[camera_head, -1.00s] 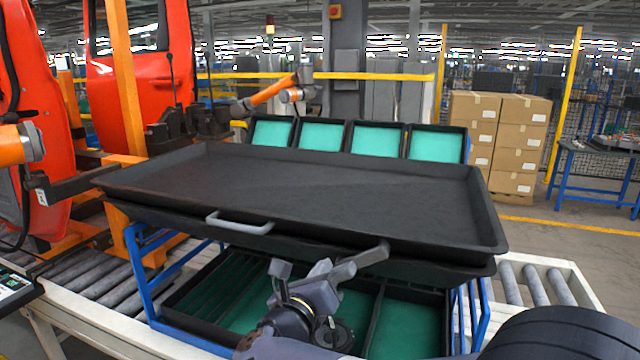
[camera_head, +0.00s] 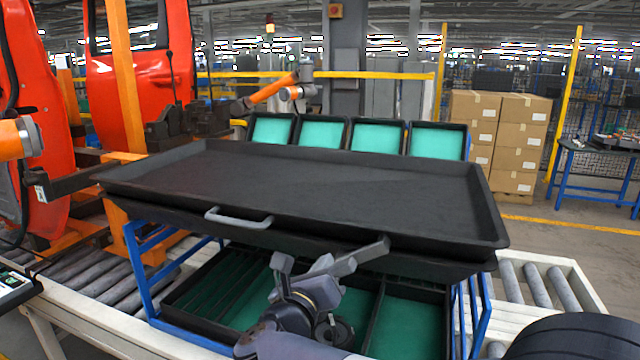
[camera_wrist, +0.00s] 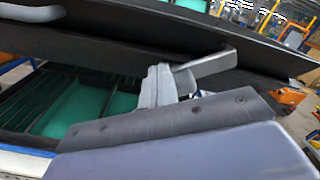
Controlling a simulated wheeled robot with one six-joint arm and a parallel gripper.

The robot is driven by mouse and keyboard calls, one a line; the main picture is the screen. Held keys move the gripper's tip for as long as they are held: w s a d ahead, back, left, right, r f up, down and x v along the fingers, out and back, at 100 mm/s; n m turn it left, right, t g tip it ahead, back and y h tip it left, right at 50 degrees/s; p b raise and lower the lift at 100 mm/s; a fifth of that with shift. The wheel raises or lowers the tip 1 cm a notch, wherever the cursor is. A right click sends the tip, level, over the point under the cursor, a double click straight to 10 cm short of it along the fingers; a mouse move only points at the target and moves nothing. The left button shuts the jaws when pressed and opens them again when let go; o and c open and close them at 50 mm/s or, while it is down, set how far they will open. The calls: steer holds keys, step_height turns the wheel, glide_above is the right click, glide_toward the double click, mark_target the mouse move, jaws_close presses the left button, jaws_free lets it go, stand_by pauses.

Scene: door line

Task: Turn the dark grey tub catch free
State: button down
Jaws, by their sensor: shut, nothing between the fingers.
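The catch is a grey lever (camera_head: 362,256) at the front edge of the large black tub (camera_head: 320,190). It slants up to the right, and its right end overlaps the tub's front wall. It also shows in the wrist view (camera_wrist: 207,66). My gripper (camera_head: 303,272) is below the tub's front edge, at the lever's lower left end. Its fingers are shut with nothing between them, and show in the wrist view (camera_wrist: 160,86). A finger overlaps the lever's near end; I cannot tell if they touch. The lever's pivot is hidden.
A pale grey handle (camera_head: 238,218) sits left of the catch on the tub's front. Below is a black tray with green compartments (camera_head: 405,328) in a blue frame (camera_head: 140,275). Roller conveyors (camera_head: 535,288) lie either side. Red door panels (camera_head: 140,85) stand at left.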

steer(key=shift+s+d+r+b, duration=0.2)
steer(key=shift+d+b, duration=0.2)
steer(key=shift+b, duration=0.7)
steer(key=shift+s+d+r+b, duration=0.1)
steer(key=shift+d+r+b, duration=0.2)
steer(key=shift+b, duration=0.75)
steer(key=b+v, duration=0.1)
steer(key=v, duration=0.5)
steer(key=shift+r, duration=0.35)
